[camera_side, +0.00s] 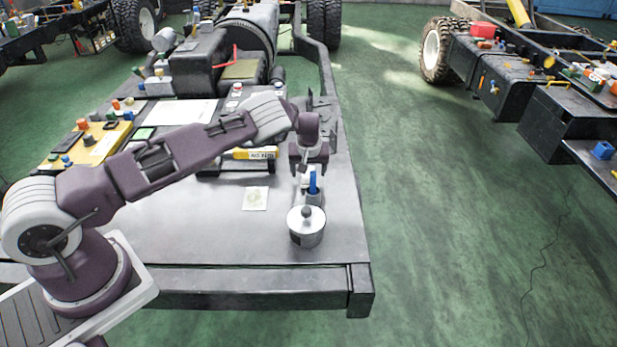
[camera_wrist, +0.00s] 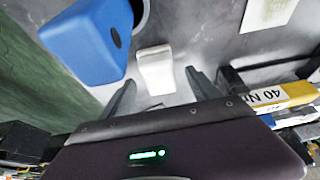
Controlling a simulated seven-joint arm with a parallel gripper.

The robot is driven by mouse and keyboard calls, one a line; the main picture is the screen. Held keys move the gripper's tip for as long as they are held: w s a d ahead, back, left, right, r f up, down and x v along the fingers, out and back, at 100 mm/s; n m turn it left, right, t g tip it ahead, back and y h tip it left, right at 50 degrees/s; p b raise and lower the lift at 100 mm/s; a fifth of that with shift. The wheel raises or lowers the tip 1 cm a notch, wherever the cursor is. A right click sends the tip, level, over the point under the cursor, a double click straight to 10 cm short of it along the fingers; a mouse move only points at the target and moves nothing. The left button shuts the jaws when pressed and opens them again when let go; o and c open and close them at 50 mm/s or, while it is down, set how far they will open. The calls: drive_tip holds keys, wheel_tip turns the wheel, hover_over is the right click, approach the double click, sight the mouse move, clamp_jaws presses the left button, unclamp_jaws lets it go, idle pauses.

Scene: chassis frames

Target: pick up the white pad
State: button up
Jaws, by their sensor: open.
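The white pad (camera_wrist: 155,70) is a small, rounded white block in the wrist view, lying on the grey metal surface just beyond my fingertips. My gripper (camera_wrist: 163,88) is open, with one dark finger to each side of the pad's near end, and nothing is held. In the side view my gripper (camera_side: 308,166) points down over the right part of the metal deck. A small whitish patch below it seems to be the pad, partly hidden by the gripper and a blue thing.
A blue block (camera_wrist: 88,40) stands close to the pad's left in the wrist view; it also shows in the side view (camera_side: 313,183). A lidded metal pot (camera_side: 306,228) stands in front. A pale card (camera_side: 255,198) lies left. A yellow-labelled box (camera_side: 255,153) is behind. The front-left deck is clear.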

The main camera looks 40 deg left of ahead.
drive_tip(key=shift+x, duration=0.75)
drive_tip(key=c, duration=1.4)
wheel_tip(320, 180, up, 10)
drive_tip(key=shift+r, duration=0.1)
drive_tip(key=shift+c, duration=0.2)
